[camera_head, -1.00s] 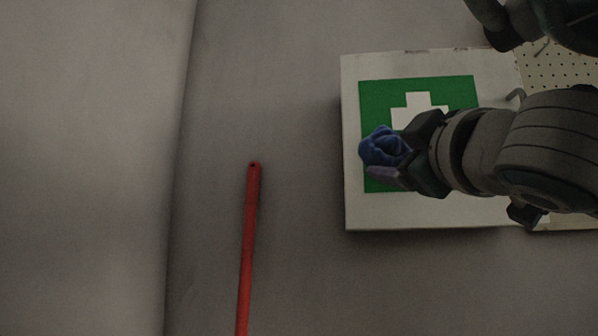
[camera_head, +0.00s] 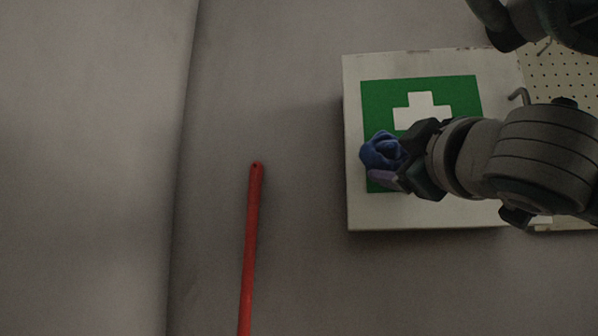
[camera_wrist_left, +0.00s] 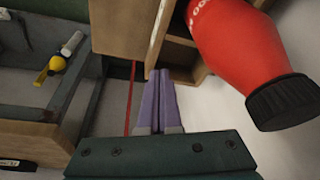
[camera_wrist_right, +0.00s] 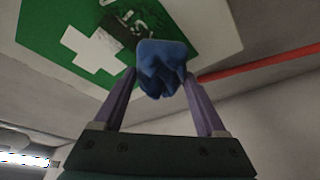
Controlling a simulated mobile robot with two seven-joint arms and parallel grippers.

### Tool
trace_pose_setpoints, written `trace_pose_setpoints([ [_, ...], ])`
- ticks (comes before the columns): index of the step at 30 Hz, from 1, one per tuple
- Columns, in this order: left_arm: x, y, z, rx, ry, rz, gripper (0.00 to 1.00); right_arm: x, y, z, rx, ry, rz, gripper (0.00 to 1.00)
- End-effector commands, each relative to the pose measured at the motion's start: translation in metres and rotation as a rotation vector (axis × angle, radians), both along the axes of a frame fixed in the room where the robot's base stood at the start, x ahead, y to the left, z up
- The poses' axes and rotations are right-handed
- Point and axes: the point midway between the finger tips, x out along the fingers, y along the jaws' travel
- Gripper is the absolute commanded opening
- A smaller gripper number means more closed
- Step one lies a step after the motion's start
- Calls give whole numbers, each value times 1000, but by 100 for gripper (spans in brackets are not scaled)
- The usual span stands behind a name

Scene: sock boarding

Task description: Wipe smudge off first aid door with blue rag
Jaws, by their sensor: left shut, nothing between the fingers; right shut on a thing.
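The first aid door (camera_head: 430,212) is a white panel with a green square and white cross, at the right of the head view. My right gripper (camera_head: 388,160) is shut on the bunched blue rag (camera_head: 380,150), in front of the lower left of the green square. In the right wrist view, the rag (camera_wrist_right: 161,66) sits between the fingertips, at or very near the door; contact is unclear. A dark smudge (camera_wrist_right: 128,35) shows there beside the white cross (camera_wrist_right: 90,48). My left gripper (camera_wrist_left: 158,108) is shut and empty in the left wrist view, away from the door.
A red pole (camera_head: 250,245) stands against the grey wall left of the door. Pegboard (camera_head: 565,65) is at the right. In the left wrist view, a large red bottle (camera_wrist_left: 235,45) with a black cap is close to the left gripper, beside a wooden shelf (camera_wrist_left: 178,55).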

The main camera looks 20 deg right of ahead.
Motion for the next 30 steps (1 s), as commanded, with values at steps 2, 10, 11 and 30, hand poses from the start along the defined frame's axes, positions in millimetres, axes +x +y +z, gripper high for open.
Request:
trace_pose_setpoints([
  [2, 0, 0, 0, 0, 0, 0, 0, 1, -1, 0, 0, -1, -1, 29],
  [10, 0, 0, 0, 0, 0, 0, 0, 6, -4, 0, 0, -1, -1, 29],
  [11, 0, 0, 0, 0, 0, 0, 0, 7, -4, 0, 0, -1, -1, 29],
  [30, 0, -1, -3, -6, 0, 4, 0, 13, -12, 0, 0, -1, 0, 29],
])
